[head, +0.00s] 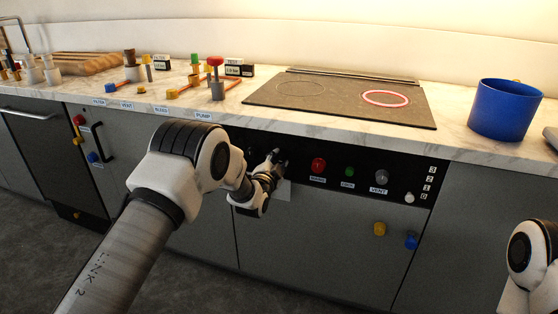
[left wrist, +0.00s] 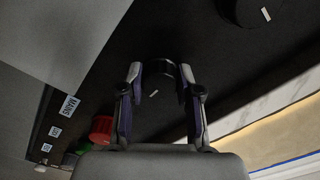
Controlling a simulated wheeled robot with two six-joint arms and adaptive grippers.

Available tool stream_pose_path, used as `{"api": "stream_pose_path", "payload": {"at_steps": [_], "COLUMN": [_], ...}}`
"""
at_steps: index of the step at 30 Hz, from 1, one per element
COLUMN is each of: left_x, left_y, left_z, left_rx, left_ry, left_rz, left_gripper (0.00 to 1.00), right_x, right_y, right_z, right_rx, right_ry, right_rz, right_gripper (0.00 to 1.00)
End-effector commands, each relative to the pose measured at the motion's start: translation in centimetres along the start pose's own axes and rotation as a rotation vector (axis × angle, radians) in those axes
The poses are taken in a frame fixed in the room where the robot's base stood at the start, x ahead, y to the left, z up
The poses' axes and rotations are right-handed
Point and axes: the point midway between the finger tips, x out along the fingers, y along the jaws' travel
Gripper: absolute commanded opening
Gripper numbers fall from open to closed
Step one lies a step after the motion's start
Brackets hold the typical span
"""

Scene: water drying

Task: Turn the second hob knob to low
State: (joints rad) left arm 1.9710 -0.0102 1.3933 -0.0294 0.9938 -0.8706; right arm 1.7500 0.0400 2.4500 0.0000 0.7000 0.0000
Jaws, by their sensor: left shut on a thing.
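My left gripper (head: 279,160) is at the black control panel (head: 300,150) below the hob, shut on a black hob knob. In the left wrist view the two fingers of the gripper (left wrist: 160,73) stand on either side of this second knob (left wrist: 161,69), which is hard to make out against the dark panel. A small white mark shows between the fingers. Another black knob (left wrist: 243,10) with a white mark sits at the upper right there, clear of the fingers. The knob's setting cannot be read. The hob (head: 340,100) has a red-lit right ring and an unlit left ring.
Right of my gripper are a red button (head: 318,165), a green button (head: 350,172), a grey vent knob (head: 382,176) and a white slider (head: 409,197). A blue pot (head: 504,110) stands right of the hob. Valves (head: 215,80) stand on the counter to the left.

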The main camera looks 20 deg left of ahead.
Motion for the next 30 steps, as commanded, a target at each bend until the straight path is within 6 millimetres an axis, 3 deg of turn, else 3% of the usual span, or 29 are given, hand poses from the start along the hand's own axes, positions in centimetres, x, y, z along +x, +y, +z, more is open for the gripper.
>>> {"api": "stream_pose_path", "payload": {"at_steps": [12,13,15,25,30], "left_x": [0.0,0.0,0.0,-0.3,-2.7], "left_y": [0.0,0.0,0.0,0.0,0.0], "left_z": [0.0,0.0,0.0,0.0,0.0], "left_rx": [0.007,0.007,0.007,0.006,0.007], "left_ry": [0.0,0.0,0.0,-0.001,-0.002], "left_rz": [0.001,0.001,0.001,0.002,0.003], "left_gripper": [0.0,0.44,0.6,0.6,0.6], "right_x": [0.0,0.0,0.0,0.0,0.0], "right_y": [0.0,0.0,0.0,0.0,0.0], "right_z": [0.0,0.0,0.0,0.0,0.0], "right_rx": [0.0,0.0,0.0,0.0,0.0], "right_ry": [0.0,0.0,0.0,0.0,0.0], "right_rz": [0.0,0.0,0.0,0.0,0.0], "right_gripper": [0.4,0.4,0.4,0.4,0.4]}}
